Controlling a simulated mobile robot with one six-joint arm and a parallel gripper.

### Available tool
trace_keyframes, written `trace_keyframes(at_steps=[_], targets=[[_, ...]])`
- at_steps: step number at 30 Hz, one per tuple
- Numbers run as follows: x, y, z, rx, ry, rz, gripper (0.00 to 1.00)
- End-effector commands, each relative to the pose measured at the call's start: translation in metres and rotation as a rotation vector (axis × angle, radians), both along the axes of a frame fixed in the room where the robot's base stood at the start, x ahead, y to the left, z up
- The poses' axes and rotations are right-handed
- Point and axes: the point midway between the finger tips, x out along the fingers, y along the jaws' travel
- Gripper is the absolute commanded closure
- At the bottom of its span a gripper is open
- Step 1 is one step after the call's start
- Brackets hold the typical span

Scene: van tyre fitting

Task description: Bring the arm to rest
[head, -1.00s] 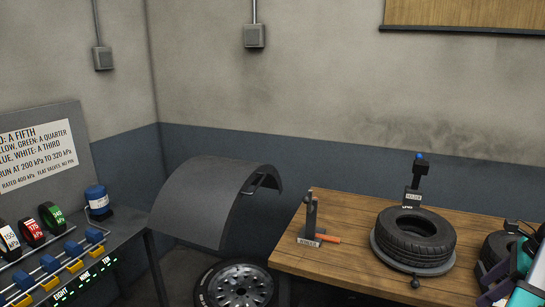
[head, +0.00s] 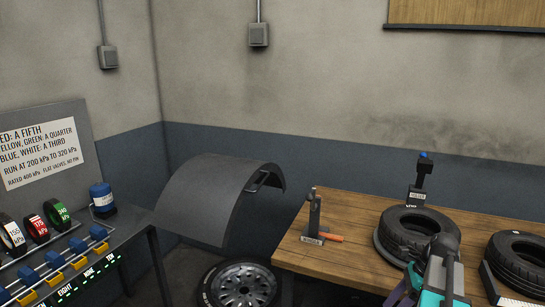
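Part of my arm (head: 440,275), teal and white with a dark grey rounded joint, rises from the bottom edge at the right. It overlaps the front of the black tyre (head: 395,228) on the wooden bench (head: 340,262) in the picture. I cannot make out my gripper's fingers, so whether they are open or shut, or hold anything, does not show.
The tyre lies on a round stand with a blue-topped post (head: 423,175) behind. Another tyre (head: 522,258) lies at the right. A small stand with an orange handle (head: 330,238) is on the bench. A curved grey arch (head: 220,195) and a wheel (head: 240,285) are left.

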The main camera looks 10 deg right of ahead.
Motion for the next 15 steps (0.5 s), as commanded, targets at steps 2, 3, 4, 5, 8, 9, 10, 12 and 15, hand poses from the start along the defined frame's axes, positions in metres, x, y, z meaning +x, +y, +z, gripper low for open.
trace_keyframes(at_steps=[2, 3, 4, 5, 8, 9, 10, 12, 15], targets=[[0.006, 0.026, -0.023, 0.018, 0.027, 0.044, 0.37], [0.009, 0.037, -0.033, 0.024, 0.039, 0.064, 0.37], [0.010, 0.046, -0.041, 0.029, 0.048, 0.080, 0.37], [0.012, 0.054, -0.049, 0.032, 0.055, 0.097, 0.37], [0.014, 0.083, -0.074, 0.046, 0.081, 0.155, 0.37], [0.014, 0.094, -0.084, 0.051, 0.090, 0.179, 0.37], [0.014, 0.103, -0.092, 0.054, 0.097, 0.196, 0.37], [0.013, 0.122, -0.109, 0.060, 0.111, 0.242, 0.37], [0.010, 0.149, -0.133, 0.067, 0.131, 0.307, 0.37]])
